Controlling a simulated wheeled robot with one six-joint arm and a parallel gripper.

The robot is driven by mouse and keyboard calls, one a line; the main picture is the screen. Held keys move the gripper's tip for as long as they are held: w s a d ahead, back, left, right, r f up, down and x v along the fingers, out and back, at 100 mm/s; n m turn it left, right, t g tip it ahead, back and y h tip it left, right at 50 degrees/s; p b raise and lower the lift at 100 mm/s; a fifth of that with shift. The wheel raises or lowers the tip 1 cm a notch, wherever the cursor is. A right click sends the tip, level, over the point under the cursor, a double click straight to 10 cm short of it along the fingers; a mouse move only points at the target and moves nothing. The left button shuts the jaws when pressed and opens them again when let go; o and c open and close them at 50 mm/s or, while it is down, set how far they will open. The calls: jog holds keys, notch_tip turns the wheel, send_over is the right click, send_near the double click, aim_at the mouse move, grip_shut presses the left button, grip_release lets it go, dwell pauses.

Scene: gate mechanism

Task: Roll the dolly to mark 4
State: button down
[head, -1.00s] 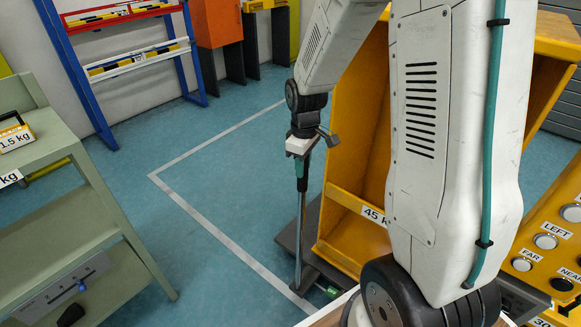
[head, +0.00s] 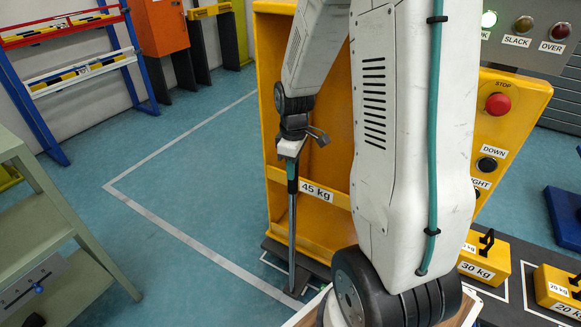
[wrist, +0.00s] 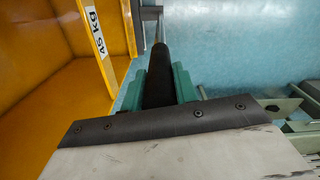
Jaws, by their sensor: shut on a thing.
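The dolly (head: 273,247) is a low dark platform on the floor at the lower middle of the head view. It carries a tall yellow open-fronted box marked 45 kg (head: 268,98). The box also shows at the left of the wrist view (wrist: 75,55). A steel handle bar (head: 292,225) rises from the dolly's near edge. My gripper (head: 292,163) is shut on the top of this handle; in the wrist view the green jaws (wrist: 158,88) sit on both sides of its black grip (wrist: 158,75). My arm hides part of the box and dolly. No number 4 is readable.
A white floor line (head: 180,229) bounds clear floor left of the dolly. A green shelf cart (head: 60,235) stands at the left, a blue rack (head: 75,70) behind it. At the right are a yellow control panel (head: 510,135) and yellow weights, including a 30 kg one (head: 483,258).

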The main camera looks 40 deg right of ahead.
jog(key=shift+s+f, duration=0.1)
jog(key=shift+s, duration=0.2)
jog(key=c, duration=1.1)
grip_release()
jog(key=shift+d, duration=0.15)
jog(key=shift+w+r, duration=0.1)
jog(key=shift+r, duration=0.4)
notch_tip(320, 180, up, 7)
